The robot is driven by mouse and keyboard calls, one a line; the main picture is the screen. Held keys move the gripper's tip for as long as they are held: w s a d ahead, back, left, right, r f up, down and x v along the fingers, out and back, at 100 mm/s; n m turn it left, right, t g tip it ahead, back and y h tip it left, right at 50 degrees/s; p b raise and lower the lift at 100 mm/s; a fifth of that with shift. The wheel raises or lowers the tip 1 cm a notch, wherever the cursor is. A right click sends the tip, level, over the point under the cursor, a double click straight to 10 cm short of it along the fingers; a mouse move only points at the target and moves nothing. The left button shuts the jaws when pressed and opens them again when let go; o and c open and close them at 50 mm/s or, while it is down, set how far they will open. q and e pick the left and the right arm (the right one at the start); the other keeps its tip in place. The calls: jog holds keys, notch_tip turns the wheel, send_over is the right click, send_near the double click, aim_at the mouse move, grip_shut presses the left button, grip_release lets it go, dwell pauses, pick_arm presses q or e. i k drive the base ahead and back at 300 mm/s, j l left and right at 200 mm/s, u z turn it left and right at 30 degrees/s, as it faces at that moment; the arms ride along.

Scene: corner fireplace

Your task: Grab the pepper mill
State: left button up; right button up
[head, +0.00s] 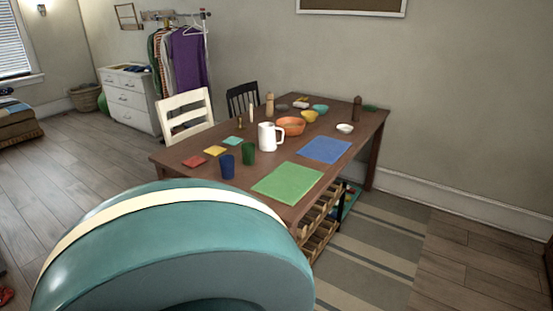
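A dark brown, slim, upright mill shape (357,108) stands near the far right end of the brown wooden table (318,207); it looks like the pepper mill. A similar pale tan upright shape (270,105) stands near the table's back left edge; it may be a second mill. Both are small in the head view, so fine detail is not clear. Neither of my grippers shows in the head view.
A white pitcher (268,137), an orange bowl (290,126), blue (227,167) and green (249,153) cups and flat mats share the tabletop. Chairs stand behind. A large teal rounded shape, unclear what, fills the lower left foreground. Striped rug (378,250) lies clear at right.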

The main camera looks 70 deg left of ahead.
aim_at(355, 116)
jog(key=u, duration=1.9)
